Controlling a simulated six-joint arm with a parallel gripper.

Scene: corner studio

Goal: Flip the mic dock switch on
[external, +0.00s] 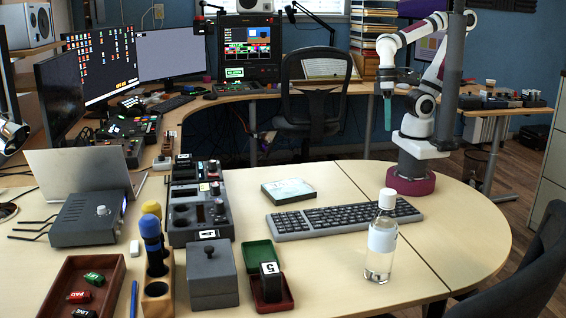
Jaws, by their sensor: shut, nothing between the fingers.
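My gripper (388,127) hangs fingers down at the upper right, above the far side of the table. Its teal fingers look closed together and hold nothing. It is well away from the microphones at the front left. A blue microphone (151,228) and a yellow microphone (151,208) stand upright in a wooden holder (157,290). A grey box (212,277) with a small dark lever (209,251) on top sits just right of the holder. I cannot tell which part is the mic dock switch, or which way the lever is set.
A clear bottle (381,245) stands at the right, in front of a keyboard (345,217). A dark control unit (199,205) lies behind the grey box. A green tray (259,254) and red tray (271,295) sit right of it. The table's right end is clear.

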